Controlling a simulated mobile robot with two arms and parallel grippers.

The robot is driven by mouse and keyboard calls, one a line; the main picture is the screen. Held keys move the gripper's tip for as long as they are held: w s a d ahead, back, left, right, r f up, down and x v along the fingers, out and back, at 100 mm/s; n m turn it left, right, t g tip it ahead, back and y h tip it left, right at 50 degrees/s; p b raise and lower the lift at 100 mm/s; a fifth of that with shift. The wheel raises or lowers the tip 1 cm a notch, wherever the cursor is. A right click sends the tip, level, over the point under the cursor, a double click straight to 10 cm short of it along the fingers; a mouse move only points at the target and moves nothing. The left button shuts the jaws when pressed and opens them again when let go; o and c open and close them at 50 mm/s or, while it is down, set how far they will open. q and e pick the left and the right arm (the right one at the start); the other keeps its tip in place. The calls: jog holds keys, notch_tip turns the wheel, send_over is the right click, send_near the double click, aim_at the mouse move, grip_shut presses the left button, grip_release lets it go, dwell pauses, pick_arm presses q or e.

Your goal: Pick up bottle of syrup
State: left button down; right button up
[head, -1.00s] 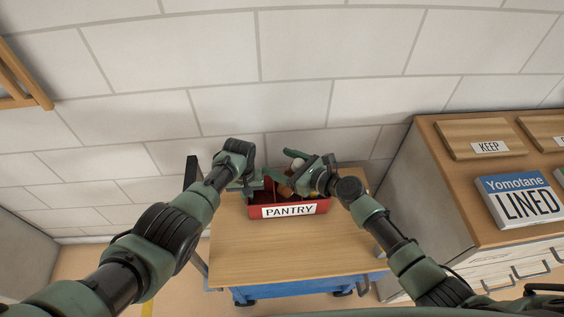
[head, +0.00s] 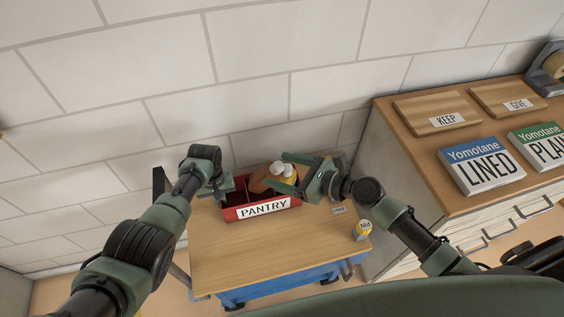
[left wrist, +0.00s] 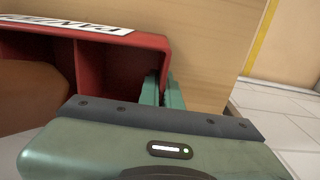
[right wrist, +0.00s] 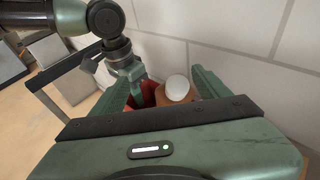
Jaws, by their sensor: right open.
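A red crate labelled PANTRY (head: 232,214) sits at the back of the wooden cart top. It holds a brown bottle with a white cap (right wrist: 178,88), probably the syrup. In the head view, brown and white-topped items (head: 262,178) show in the crate, partly hidden by my right gripper. My right gripper (head: 288,172) is open above the crate. In the right wrist view its fingers (right wrist: 168,85) stand apart, with the white cap between them. My left gripper (head: 228,189) is at the crate's left end. In the left wrist view its fingers (left wrist: 163,92) close on the red end wall (left wrist: 155,52).
A small yellow and white can (head: 362,231) stands at the cart top's right edge, near a small label (head: 339,210). The cart top's front (head: 250,262) is clear. A cabinet (head: 425,165) on the right carries KEEP and GIVE boards and Yomotane boxes. A block wall stands behind.

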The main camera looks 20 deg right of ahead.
aim_at(264, 170)
jog(key=shift+o, duration=0.4)
jog(key=shift+s+d, duration=0.15)
jog(key=d+n+g, duration=0.2)
jog(key=w+d+f+n+g+y, duration=0.1)
jog(key=shift+d+n, duration=0.25)
jog(key=shift+n, duration=0.05)
jog(key=shift+s+d+r+n+g+y, duration=0.15)
jog(key=shift+d+n+g+y, duration=0.15)
jog(key=shift+n+g, duration=0.2)
jog(key=shift+s+d+r+n+g+y, duration=0.1)
jog(key=shift+s+d+n+g+y, duration=0.1)
jog(key=shift+d+n+g, duration=0.25)
jog(key=x, duration=0.6)
jog(key=shift+a, duration=0.25)
jog(key=shift+w+d+f+x, duration=0.1)
jog(key=shift+f+x, duration=0.05)
jog(key=shift+x, duration=0.75)
jog(key=shift+w+d+f+x, duration=0.1)
jog(key=shift+f+x, duration=0.05)
jog(key=shift+x, duration=0.8)
jog(key=shift+w+d+f+x, duration=0.1)
jog(key=shift+w+d+x, duration=0.05)
jog(key=shift+x, duration=0.75)
grip_shut()
